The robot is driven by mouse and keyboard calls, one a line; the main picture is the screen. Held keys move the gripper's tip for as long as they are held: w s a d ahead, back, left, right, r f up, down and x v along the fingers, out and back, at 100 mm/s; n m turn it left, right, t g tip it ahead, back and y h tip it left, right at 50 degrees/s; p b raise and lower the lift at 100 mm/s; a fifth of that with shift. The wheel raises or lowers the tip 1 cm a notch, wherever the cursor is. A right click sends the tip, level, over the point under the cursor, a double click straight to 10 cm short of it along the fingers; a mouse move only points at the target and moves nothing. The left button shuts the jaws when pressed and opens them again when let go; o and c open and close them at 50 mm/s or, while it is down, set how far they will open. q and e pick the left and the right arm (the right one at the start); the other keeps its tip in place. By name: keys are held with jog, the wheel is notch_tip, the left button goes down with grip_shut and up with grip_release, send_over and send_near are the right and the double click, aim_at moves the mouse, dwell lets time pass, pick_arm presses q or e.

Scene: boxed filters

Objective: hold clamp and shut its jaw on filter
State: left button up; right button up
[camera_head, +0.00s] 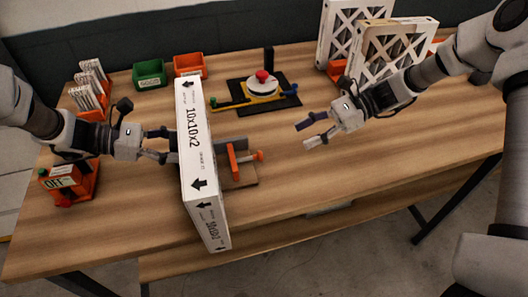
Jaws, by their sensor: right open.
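A white boxed filter (205,165), its narrow side marked 10x10x2, stands on edge near the table's front. A wooden-based clamp (240,178) sits against its right side, with an orange upright jaw (233,162) and orange handle (257,155). The box hides the clamp's left part, and I cannot tell whether the jaw touches the filter. My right gripper (309,133) is open and empty, to the right of the clamp and apart from it. My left gripper (168,145) is at the filter's left side. Its fingers look parted, but their tips are at or behind the box, so its hold is unclear.
A black mat (289,101) with a red-knobbed device (262,77) lies behind the clamp. Green (149,74) and orange (190,65) bins stand at the back. Framed filters (390,55) stand back right. An orange device (70,182) is at left. The table's right front is clear.

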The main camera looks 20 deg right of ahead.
aim_at(264, 163)
jog(key=x, duration=1.2)
jog(key=shift+d, duration=0.1)
jog(key=shift+c, duration=0.4)
